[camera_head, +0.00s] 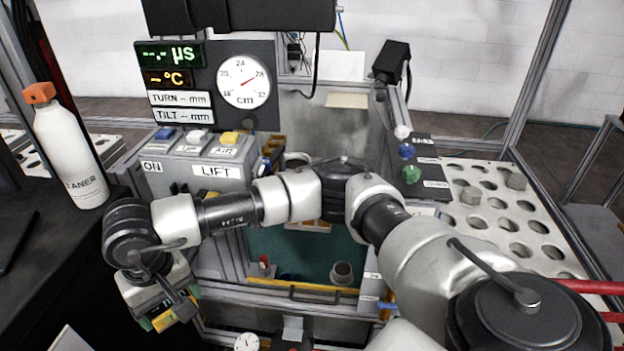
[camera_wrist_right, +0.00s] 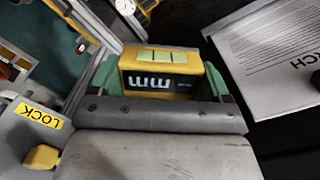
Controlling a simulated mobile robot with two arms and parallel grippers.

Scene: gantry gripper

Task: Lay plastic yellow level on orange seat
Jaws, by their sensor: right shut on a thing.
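My right gripper (camera_head: 168,300) hangs at the lower left in the head view, at the end of the arm that crosses the cell from the right. It is shut on the yellow level (camera_head: 163,321), of which only a small part shows there. In the right wrist view the level (camera_wrist_right: 160,68) is a yellow block with a dark "mm" window and pale panels on top, between green finger pads. I cannot make out an orange seat for certain; my arm hides part of the cell. My left gripper is not in view.
A yellow-orange rail (camera_head: 270,285) edges the cell's green floor (camera_head: 300,262), where a small round cup (camera_head: 342,272) stands. A white bottle (camera_head: 68,150) with an orange cap stands at left. A LIFT button box (camera_head: 200,170) and a perforated plate (camera_head: 520,215) flank my arm.

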